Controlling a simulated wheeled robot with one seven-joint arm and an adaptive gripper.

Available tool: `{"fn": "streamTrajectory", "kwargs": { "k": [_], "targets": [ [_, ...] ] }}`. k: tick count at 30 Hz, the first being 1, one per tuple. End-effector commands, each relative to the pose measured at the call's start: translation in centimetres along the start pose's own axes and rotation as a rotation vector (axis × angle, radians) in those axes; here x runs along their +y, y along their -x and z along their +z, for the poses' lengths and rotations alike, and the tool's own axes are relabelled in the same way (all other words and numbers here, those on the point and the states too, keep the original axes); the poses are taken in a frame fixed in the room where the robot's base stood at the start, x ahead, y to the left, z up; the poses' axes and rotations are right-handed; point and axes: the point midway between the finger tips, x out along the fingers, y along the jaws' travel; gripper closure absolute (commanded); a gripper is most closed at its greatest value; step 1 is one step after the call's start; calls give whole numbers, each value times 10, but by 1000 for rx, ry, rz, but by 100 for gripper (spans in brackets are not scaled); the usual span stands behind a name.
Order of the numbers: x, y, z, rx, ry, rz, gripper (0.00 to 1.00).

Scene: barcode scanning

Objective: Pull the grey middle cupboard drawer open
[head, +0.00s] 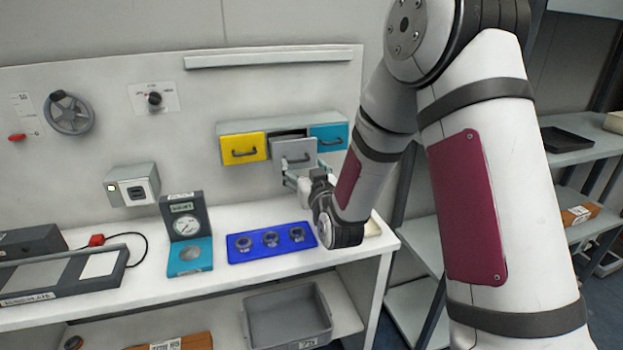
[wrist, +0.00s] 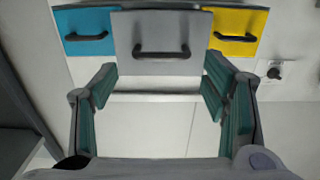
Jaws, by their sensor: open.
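The grey middle drawer (head: 293,150) sits between the yellow drawer (head: 243,147) and the blue drawer (head: 329,137) of the wall cupboard. Its front stands out from its neighbours, with a dark gap above it, so it is partly open. In the wrist view the grey drawer front (wrist: 132,32) looks nearer than the others, and its dark handle (wrist: 161,53) is clear. My gripper (wrist: 160,84) is open and empty, its fingers spread wide, with the handle beyond the fingertips and not between them. In the head view my gripper (head: 294,180) is just in front of the drawer, partly hidden by my wrist.
Below, the white bench holds a blue tray (head: 246,257) with several round parts and a gauge stand (head: 180,211). A grey bin (head: 285,302) sits on the lower shelf. Shelving stands at the right. The wall left of the cupboard carries a handwheel (head: 70,113).

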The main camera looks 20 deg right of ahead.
Motion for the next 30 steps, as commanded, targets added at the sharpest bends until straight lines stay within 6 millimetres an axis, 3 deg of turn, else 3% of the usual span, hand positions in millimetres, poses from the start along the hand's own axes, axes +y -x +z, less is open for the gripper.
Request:
{"fn": "streamTrajectory", "kwargs": {
  "k": [6, 12, 24, 30],
  "targets": [
    [1, 40, 3, -5, -1, 3, 33],
    [2, 58, 3, -5, -1, 5, 33],
    [2, 60, 2, -6, 0, 5, 33],
    [-1, 62, -13, -85, 18, -9, 33]
  ]
}}
